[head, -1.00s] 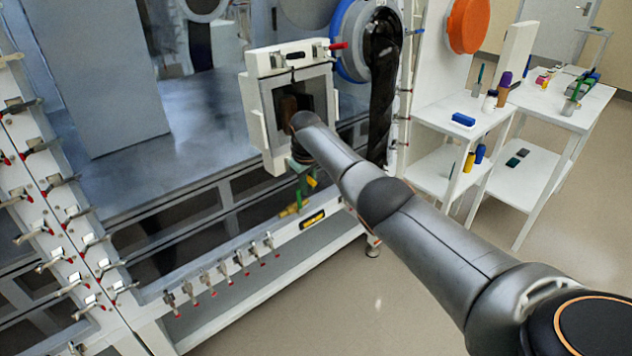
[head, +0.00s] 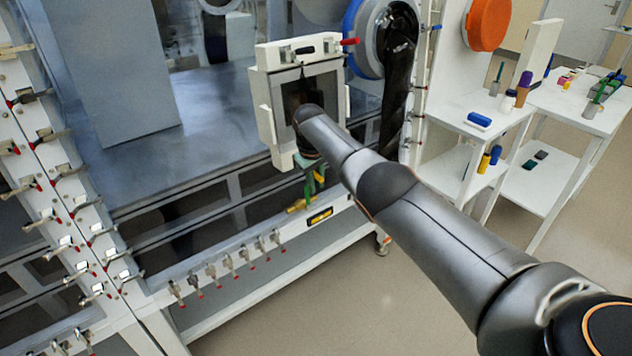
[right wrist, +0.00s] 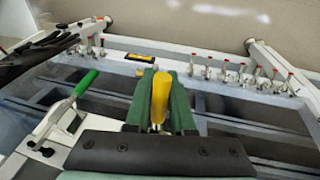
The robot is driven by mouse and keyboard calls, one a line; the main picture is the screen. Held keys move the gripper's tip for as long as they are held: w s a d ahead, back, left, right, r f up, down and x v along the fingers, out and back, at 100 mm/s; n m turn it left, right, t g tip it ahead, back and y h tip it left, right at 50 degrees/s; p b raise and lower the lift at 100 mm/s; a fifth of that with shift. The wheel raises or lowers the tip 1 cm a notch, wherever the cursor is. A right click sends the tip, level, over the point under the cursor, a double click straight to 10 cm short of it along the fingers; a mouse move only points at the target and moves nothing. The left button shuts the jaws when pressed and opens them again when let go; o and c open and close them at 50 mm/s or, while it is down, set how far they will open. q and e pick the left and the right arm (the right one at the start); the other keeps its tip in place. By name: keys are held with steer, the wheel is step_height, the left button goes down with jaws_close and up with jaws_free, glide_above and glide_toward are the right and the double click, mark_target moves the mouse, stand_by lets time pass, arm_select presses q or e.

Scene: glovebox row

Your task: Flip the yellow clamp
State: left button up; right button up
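The yellow clamp's handle (right wrist: 160,97) stands in the middle of the right wrist view, between the green fingers of my right gripper (right wrist: 162,100). The fingers lie against both sides of the handle with no clear gap. In the head view my right gripper (head: 314,183) is small, below the white framed box, with a bit of yellow at the fingers. The arm hides much of it. The clamp's base is hidden by the fingers and handle. My left gripper is in neither view.
A green-handled lever (right wrist: 84,83) stands left of the gripper. Several red-tipped clamps (head: 228,262) line the lower white rail. The white framed box (head: 262,100) is close above the gripper. A white side table (head: 480,108) stands at the right; the floor between is clear.

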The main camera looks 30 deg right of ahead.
mark_target(315, 172)
steer(key=o, duration=0.4)
steer(key=shift+c, duration=0.2)
steer(key=shift+r, duration=0.1)
steer(key=shift+r+p, duration=0.55)
steer(key=shift+p+v, duration=0.75)
steer(key=shift+v, duration=0.3)
steer(key=v, duration=0.9)
steer(key=shift+s+a, duration=0.2)
